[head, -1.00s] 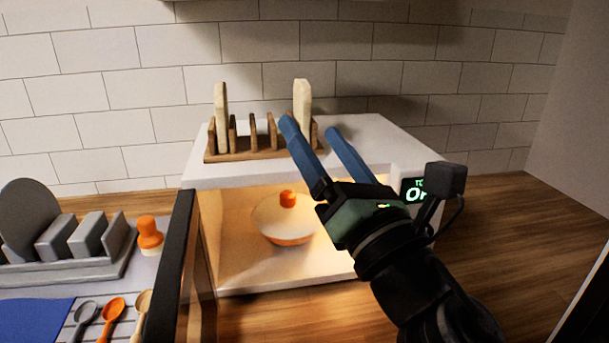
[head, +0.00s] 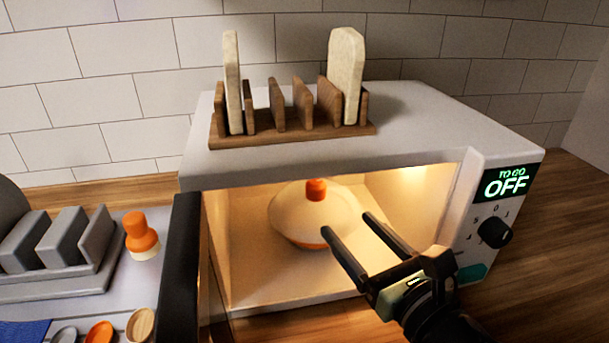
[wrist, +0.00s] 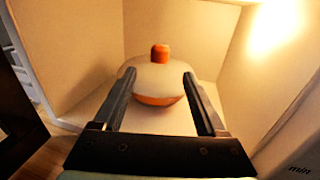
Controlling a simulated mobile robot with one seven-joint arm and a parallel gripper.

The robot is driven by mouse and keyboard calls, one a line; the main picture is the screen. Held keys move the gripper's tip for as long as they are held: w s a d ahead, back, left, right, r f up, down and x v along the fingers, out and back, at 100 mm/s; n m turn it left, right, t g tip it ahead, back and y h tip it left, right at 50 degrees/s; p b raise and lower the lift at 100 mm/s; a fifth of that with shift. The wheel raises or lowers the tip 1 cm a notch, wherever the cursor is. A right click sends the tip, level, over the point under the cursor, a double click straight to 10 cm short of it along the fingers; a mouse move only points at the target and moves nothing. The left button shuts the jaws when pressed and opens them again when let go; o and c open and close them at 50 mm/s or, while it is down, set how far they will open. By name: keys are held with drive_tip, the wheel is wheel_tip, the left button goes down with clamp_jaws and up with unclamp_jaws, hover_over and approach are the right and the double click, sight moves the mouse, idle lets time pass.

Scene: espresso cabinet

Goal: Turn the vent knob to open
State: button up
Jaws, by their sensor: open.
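An orange knob (head: 316,189) tops the pale domed lid (head: 300,212) of a round dish with an orange base (head: 300,241). The dish sits inside the lit, open microwave (head: 330,160). The knob's turn position cannot be told. My gripper (head: 348,223) is open and empty, at the microwave's opening and pointing in at the dish. In the wrist view the knob (wrist: 160,54) stands upright beyond the fingertips, roughly centred between them. The lid (wrist: 160,78) also shows between the fingers, and no contact can be made out.
The open microwave door (head: 178,265) stands on the left. A wooden rack (head: 290,128) with bread slices is on top. An orange-topped shaker (head: 141,235) stands left.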

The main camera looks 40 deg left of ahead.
sight(320, 193)
drive_tip(key=x, duration=0.6)
drive_tip(key=p+x, duration=0.1)
drive_tip(key=x, duration=0.5)
drive_tip(key=shift+r, duration=0.2)
clamp_jaws()
